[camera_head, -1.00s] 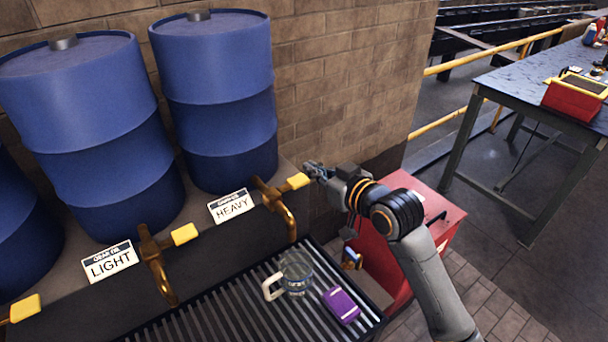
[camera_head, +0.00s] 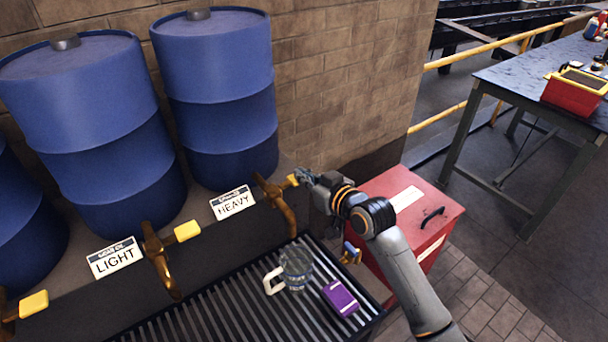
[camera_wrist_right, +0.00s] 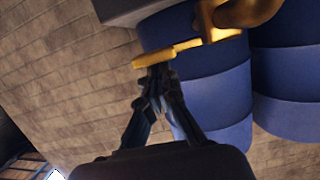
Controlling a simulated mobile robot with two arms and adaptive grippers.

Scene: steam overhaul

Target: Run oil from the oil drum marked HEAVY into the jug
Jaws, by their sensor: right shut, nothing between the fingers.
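The blue drum (camera_head: 222,95) stands behind the sign reading HEAVY (camera_head: 232,203). Its brass tap (camera_head: 277,203) has a yellow lever (camera_head: 292,181) pointing right. My right gripper (camera_head: 303,177) is shut and empty at the lever's outer end and partly covers it. In the right wrist view the shut fingertips (camera_wrist_right: 155,82) are against or very close to the yellow lever (camera_wrist_right: 180,50); contact is hard to tell. The clear jug (camera_head: 296,269) with a pale handle stands upright on the grate, below the tap's spout. I see no oil stream. My left gripper is out of view.
A purple box (camera_head: 341,298) lies on the slatted grate (camera_head: 235,308) right of the jug. The LIGHT drum (camera_head: 95,130) and its tap (camera_head: 158,258) are to the left. A red cabinet (camera_head: 440,200) stands under my right arm; a workbench (camera_head: 520,80) is farther right.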

